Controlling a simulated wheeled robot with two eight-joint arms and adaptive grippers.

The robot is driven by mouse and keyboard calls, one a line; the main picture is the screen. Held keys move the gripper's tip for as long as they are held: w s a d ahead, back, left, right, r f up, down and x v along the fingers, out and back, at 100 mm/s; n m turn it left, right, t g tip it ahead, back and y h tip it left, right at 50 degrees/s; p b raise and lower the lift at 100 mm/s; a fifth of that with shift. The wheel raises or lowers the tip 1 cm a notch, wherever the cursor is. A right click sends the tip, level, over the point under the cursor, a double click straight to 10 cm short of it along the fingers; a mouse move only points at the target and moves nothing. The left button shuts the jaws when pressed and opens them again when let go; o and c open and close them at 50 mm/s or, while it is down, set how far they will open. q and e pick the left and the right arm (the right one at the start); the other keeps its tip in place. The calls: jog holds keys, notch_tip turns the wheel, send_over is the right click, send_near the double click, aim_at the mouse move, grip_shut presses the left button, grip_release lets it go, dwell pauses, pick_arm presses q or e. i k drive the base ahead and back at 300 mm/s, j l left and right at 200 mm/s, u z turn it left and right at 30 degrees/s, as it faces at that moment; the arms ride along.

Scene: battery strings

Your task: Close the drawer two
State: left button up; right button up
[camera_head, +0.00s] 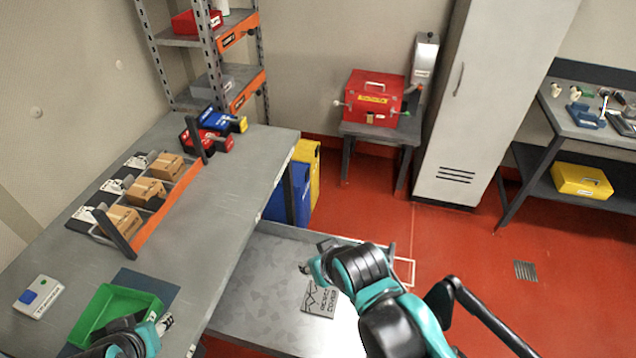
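A wide grey drawer (262,292) stands pulled out to the right from under the grey workbench (225,215). I cannot read a number on it. A flat dark-printed item (320,299) lies inside it. My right arm reaches across the drawer's right part and hides much of its front end. My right gripper (308,268) is small and partly hidden over the drawer; its finger opening and any contact are unclear. My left gripper (163,324) is at the bottom left, beside the green tray (88,318) on the workbench, with its fingers mostly hidden.
A white device (38,296) lies at the left. Blue and yellow bins (305,172) stand behind the drawer. The red floor (450,240) to the right is open.

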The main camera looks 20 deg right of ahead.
aim_at(257, 309)
jog(key=k+l+z, duration=0.15)
jog(key=l, duration=0.6)
jog(key=l+z, duration=0.2)
jog(key=l, duration=0.6)
jog(key=k, duration=0.05)
